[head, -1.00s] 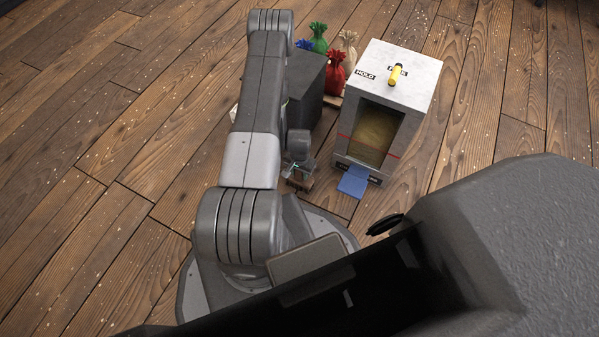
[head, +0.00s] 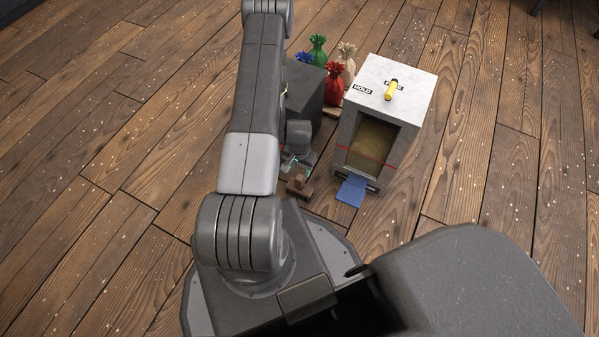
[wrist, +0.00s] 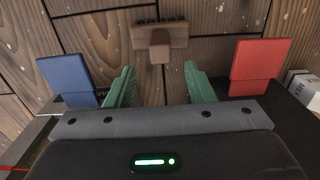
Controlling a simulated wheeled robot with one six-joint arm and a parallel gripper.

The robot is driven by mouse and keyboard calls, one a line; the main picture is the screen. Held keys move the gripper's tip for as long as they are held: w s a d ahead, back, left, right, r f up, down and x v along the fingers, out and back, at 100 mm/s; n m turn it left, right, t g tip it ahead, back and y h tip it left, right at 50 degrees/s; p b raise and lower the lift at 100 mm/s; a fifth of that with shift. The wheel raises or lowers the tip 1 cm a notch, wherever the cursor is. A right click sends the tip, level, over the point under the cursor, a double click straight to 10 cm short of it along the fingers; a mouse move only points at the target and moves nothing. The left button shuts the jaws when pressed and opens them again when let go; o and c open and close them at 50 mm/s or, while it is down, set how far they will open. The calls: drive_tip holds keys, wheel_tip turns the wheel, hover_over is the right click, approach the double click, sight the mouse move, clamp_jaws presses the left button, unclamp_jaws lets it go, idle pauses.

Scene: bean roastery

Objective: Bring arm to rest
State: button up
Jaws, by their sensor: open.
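My arm rises from its base and reaches forward across the left-middle of the head view. My gripper (head: 296,165) hangs down beside the dark block, and part of it is hidden by my arm. In the wrist view my gripper (wrist: 160,88) shows two green fingers standing wide apart with nothing between them. A brown wooden piece (wrist: 158,40) lies on the floor ahead of the fingers, apart from them. It also shows in the head view (head: 299,187), just below the gripper.
A dark block (head: 306,85) and several tied sacks (head: 333,85) stand behind. Plank floor on the far left is clear.

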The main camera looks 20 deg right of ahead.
sight(300, 178)
drive_tip(key=shift+r, duration=0.85)
drive_tip(key=shift+f, duration=0.15)
wheel_tip(300, 178, down, 12)
drive_tip(key=b, duration=0.4)
drive_tip(key=shift+f, duration=0.1)
drive_tip(key=shift+r+p, duration=0.65)
drive_tip(key=shift+r, duration=1.3)
drive_tip(key=shift+f, duration=0.1)
